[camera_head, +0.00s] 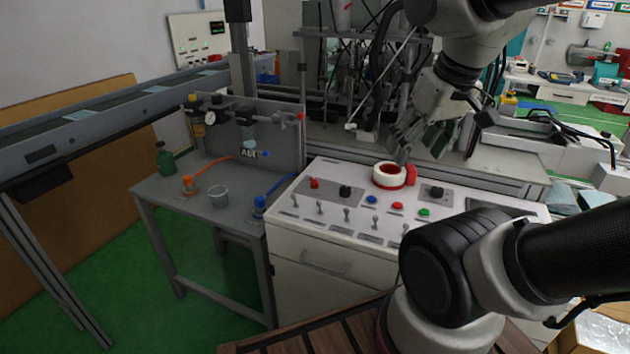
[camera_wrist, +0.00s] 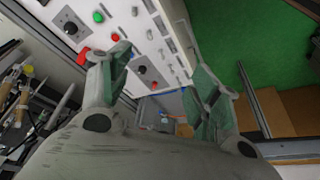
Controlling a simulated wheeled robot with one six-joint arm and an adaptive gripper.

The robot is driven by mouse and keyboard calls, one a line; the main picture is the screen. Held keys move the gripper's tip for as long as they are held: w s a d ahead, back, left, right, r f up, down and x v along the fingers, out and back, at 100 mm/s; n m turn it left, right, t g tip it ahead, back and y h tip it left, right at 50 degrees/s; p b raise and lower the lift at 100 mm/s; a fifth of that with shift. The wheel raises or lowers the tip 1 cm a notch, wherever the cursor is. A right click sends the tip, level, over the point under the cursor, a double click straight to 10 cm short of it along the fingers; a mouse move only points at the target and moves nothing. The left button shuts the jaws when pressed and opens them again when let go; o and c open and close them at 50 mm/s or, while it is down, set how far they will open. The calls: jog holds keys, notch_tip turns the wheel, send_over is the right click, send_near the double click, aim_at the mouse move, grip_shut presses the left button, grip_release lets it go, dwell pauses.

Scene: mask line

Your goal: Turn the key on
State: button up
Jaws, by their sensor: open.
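The white control panel (camera_head: 330,212) has two dark rotary knobs on grey plates, a left one (camera_head: 345,191) and a right one (camera_head: 437,191). I cannot tell which of them, if either, is the key. In the wrist view the right knob (camera_wrist: 70,28) is at upper left, and a dark knob (camera_wrist: 154,85) shows between my fingers. My gripper (camera_head: 418,142) is above the back of the panel, behind the white and red ring (camera_head: 388,182). In the wrist view my gripper (camera_wrist: 160,64) has its green-padded fingers apart, with nothing held between them.
Red, blue and green buttons and several toggle switches line the panel; a green button (camera_head: 424,212) is near the right knob.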

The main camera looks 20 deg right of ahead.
notch_tip(320, 180, down, 2)
jog(key=w+f+g, duration=0.1)
jog(key=w+g, duration=0.1)
jog(key=n+g, duration=0.3)
jog(key=n, duration=1)
send_over(314, 180)
jog(key=s, duration=0.3)
jog(key=f, duration=1.9)
jog(key=shift+w+d, duration=0.15)
jog(key=shift+d, duration=0.1)
jog(key=w+r+n, duration=0.1)
jog(key=w+n+t, duration=0.1)
jog(key=n, duration=0.1)
jog(key=shift+w+a+r, duration=0.15)
jog(key=shift+w+r, duration=0.15)
jog(key=shift+r, duration=0.05)
jog(key=shift+n, duration=0.9)
notch_tip(314, 180, down, 8)
jog(key=shift+r, duration=0.1)
jog(key=c, duration=1)
